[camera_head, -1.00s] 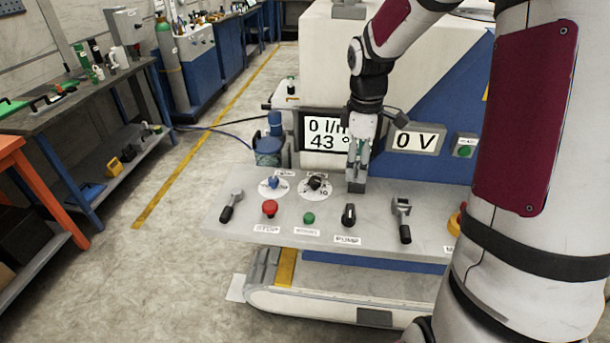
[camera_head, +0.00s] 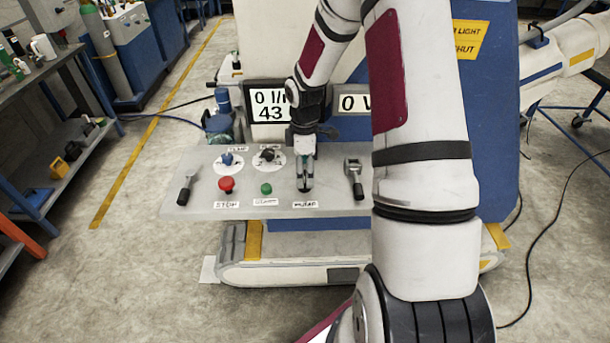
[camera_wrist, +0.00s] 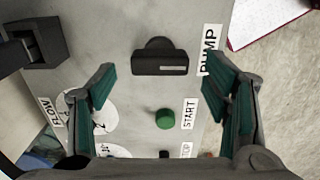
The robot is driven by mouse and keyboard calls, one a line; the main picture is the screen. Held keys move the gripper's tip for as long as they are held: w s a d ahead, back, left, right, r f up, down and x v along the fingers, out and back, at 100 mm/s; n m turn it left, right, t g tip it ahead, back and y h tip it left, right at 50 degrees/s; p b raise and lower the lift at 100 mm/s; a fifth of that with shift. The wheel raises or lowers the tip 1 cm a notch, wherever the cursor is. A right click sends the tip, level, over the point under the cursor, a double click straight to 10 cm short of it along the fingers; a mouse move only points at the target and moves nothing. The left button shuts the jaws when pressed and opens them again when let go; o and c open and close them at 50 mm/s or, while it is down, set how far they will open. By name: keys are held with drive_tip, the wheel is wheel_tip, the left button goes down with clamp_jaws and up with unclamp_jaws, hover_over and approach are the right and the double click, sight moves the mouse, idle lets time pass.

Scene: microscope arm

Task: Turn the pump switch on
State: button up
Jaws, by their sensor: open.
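The pump switch is a black knob (camera_wrist: 159,58) on the grey panel, next to the PUMP label (camera_wrist: 209,50) in the wrist view. My gripper (camera_wrist: 158,88) is open and empty, its two teal-padded fingers apart on either side of the view. The switch lies between the finger lines, toward the top of the picture. In the head view my gripper (camera_head: 304,182) is over the panel just above the PUMP label (camera_head: 305,204), and it mostly hides the switch. I cannot tell whether a finger touches it.
A green START button (camera_wrist: 165,119) is near the switch. A red STOP button (camera_head: 226,184), a blue knob (camera_head: 227,158) and a black dial (camera_head: 267,154) sit left on the panel (camera_head: 330,204).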

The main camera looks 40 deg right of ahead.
drive_tip(key=shift+f, duration=1.35)
drive_tip(key=shift+c, duration=0.2)
drive_tip(key=c, duration=1.1)
